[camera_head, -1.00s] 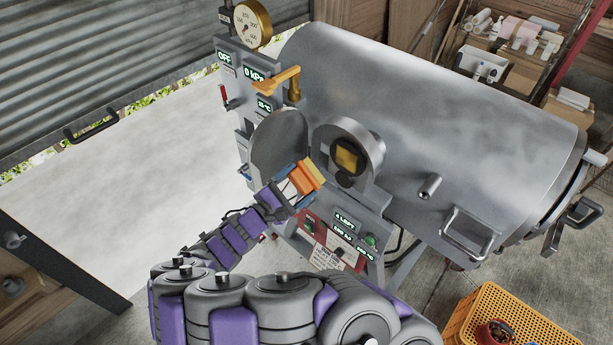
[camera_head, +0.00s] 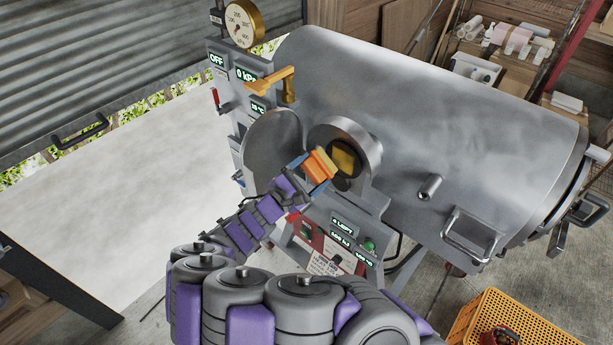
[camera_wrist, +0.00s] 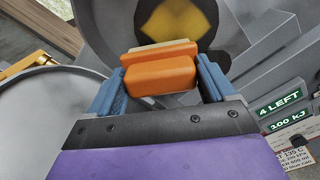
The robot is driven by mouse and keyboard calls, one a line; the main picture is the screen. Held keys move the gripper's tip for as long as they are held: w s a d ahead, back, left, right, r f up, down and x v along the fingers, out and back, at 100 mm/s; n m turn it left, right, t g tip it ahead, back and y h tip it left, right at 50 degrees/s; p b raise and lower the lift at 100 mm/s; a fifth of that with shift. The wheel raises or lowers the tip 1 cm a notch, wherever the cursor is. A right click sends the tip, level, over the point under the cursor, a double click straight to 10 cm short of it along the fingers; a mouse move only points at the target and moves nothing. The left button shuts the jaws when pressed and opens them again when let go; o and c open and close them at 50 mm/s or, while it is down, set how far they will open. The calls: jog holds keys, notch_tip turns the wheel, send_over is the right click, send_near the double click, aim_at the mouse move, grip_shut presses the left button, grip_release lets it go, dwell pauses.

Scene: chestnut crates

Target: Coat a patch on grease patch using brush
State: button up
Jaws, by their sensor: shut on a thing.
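The brush (camera_head: 319,164) is an orange block with a pale edge along its far side. My gripper (camera_wrist: 161,82) is shut on it, with a blue finger on each side. The grease patch is the yellow area (camera_head: 346,157) inside the round open port on the big steel cylinder. In the wrist view the yellow patch (camera_wrist: 180,22) lies just beyond the brush's pale edge, on a dark round face. The brush is at the left edge of the port in the head view. I cannot tell whether it touches anything there.
The port's round rim (camera_head: 372,150) surrounds the patch, and its round grey lid (camera_head: 272,142) stands open at left. A lever (camera_head: 270,82), a gauge (camera_head: 243,24) and display panels are close by. A yellow crate (camera_head: 495,325) stands on the floor at right.

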aim_at(326, 177)
jog(key=shift+b+x, duration=0.5)
jog(key=shift+x, duration=0.55)
dwell(0.6)
jog(key=shift+s, duration=0.15)
jog(key=shift+s+d+b, duration=0.9)
jog(key=shift+s+d, duration=0.25)
jog(key=shift+d, duration=0.25)
jog(key=s+d+b, duration=0.2)
jog(key=d, duration=0.1)
jog(key=shift+d+b, duration=0.1)
jog(key=shift+b, duration=0.3)
